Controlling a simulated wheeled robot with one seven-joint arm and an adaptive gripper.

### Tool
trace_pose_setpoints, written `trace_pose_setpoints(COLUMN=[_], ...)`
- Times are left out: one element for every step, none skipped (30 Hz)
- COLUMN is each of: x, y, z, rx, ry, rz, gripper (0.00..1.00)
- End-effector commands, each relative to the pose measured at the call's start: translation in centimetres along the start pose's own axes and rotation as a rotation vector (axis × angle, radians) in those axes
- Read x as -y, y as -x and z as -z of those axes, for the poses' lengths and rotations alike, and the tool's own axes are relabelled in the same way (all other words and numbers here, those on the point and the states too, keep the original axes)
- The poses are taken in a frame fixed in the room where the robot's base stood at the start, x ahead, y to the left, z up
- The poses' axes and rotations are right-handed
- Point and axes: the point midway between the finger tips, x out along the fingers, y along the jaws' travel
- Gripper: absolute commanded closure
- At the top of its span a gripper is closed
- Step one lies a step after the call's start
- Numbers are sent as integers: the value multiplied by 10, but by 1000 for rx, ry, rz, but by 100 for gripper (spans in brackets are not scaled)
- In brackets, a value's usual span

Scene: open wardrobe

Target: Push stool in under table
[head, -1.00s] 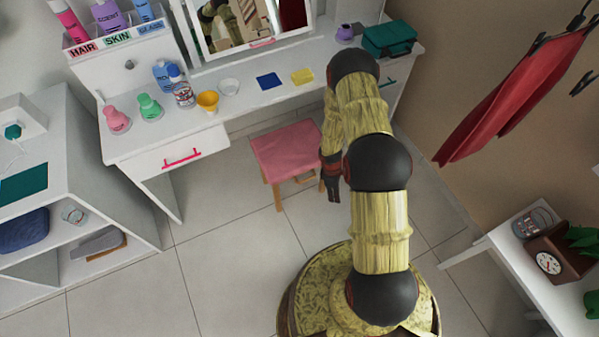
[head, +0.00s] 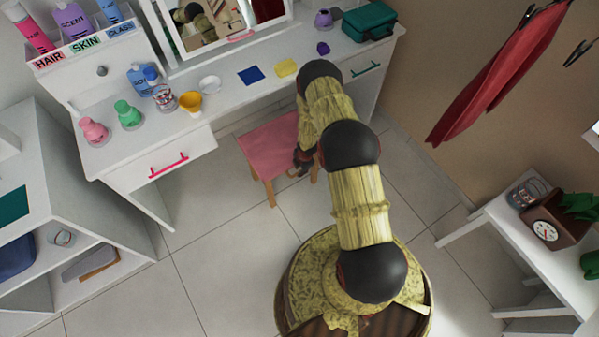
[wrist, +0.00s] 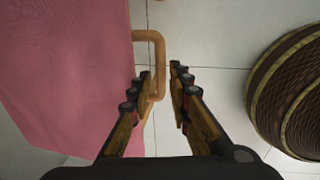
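The stool has a pink seat (head: 268,148) and light wooden legs. It stands on the tiled floor at the front of the white table (head: 228,100), with its far part at or under the tabletop edge. My gripper (head: 303,162) is low at the stool's right front side, partly hidden by my arm. In the wrist view the pink seat (wrist: 70,75) fills the left, and my gripper (wrist: 164,75) points down with its fingers apart. A wooden leg or rail (wrist: 157,50) of the stool shows at the fingertips; I cannot tell whether they touch.
A white shelf (head: 75,190) is at the left. A side table (head: 530,230) with a planter is at the right. Floor left of my base is clear.

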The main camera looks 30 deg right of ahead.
Motion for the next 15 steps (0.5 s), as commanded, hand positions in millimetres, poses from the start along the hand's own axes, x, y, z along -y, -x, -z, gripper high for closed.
trace_pose_setpoints(x=[1,0,0,0,0,1,1,1,0,0,0,0,0,0,0], y=[-9,-12,-16,-18,-21,-23,-24,-25,-26,-26,-26,-26,-26,-26,-26], z=[0,0,0,0,0,0,0,0,0,0,0,0,0,0,0], rx=[0,0,0,0,0,0,0,0,0,0,1,1,1,1,1], ry=[0,0,0,0,-1,-1,-1,-1,-1,-1,-1,-1,-1,-1,-1], rz=[1,0,0,0,0,1,1,1,1,0,0,0,0,0,0], gripper=[81,81,81,81,81,81,81,81,81,81,81,81,81,81,81])
